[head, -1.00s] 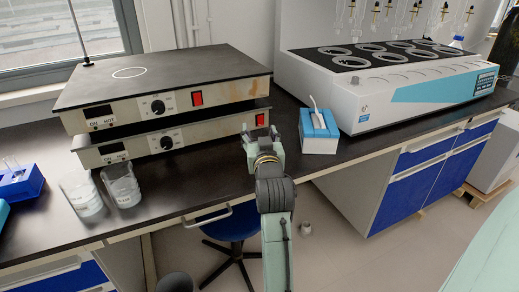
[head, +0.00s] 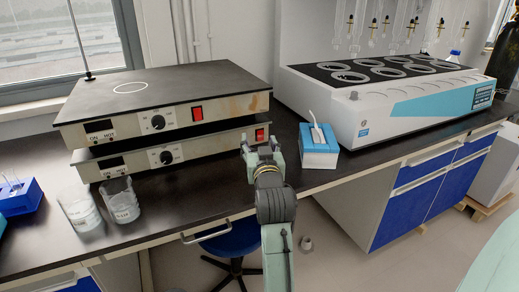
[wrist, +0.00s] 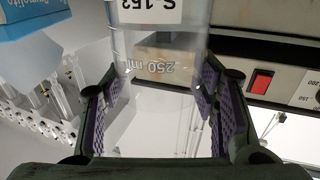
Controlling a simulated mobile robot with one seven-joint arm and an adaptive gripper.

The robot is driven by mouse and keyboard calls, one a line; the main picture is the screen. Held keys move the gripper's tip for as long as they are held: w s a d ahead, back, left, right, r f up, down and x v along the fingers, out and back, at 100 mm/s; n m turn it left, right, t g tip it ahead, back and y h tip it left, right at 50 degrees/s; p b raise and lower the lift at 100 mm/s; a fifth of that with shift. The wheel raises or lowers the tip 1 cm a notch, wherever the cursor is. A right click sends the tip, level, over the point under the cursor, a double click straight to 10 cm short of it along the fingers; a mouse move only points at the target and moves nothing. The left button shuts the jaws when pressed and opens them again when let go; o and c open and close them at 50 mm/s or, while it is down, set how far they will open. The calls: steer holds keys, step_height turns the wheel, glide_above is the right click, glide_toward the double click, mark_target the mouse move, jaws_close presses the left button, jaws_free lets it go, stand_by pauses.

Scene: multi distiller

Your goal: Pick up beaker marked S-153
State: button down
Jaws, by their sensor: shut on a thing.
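The beaker marked S-153 (wrist: 157,42) is clear glass with a white label and a 250 ml mark. The wrist view shows it upside down in the picture, between the purple-padded fingers of my gripper (wrist: 160,105). My gripper is shut on it. In the head view my gripper (head: 262,152) is over the bench in front of the right end of the hot plates. The beaker cannot be made out clearly there.
Two other labelled beakers (head: 80,212) (head: 122,203) stand at the bench's left front. Stacked hot plates (head: 165,105) are behind my gripper. A blue-white tissue box (head: 319,152) is close on its right, beside the large distiller unit (head: 375,110). A blue rack (head: 20,195) stands far left.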

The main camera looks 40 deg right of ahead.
steer(key=shift+r, duration=0.85)
steer(key=shift+s+a+r, duration=0.15)
steer(key=shift+r, duration=0.05)
steer(key=b+v, duration=0.6)
steer(key=v, duration=0.7)
steer(key=shift+r, duration=0.3)
steer(key=b, duration=0.3)
steer(key=shift+s+a+r, duration=0.1)
steer(key=shift+s+a, duration=0.15)
steer(key=shift+s, duration=0.15)
steer(key=b, duration=0.1)
steer(key=s+b, duration=0.1)
steer(key=b, duration=0.1)
steer(key=shift+a+r, duration=0.15)
steer(key=shift+a, duration=0.2)
steer(key=shift+b, duration=0.35)
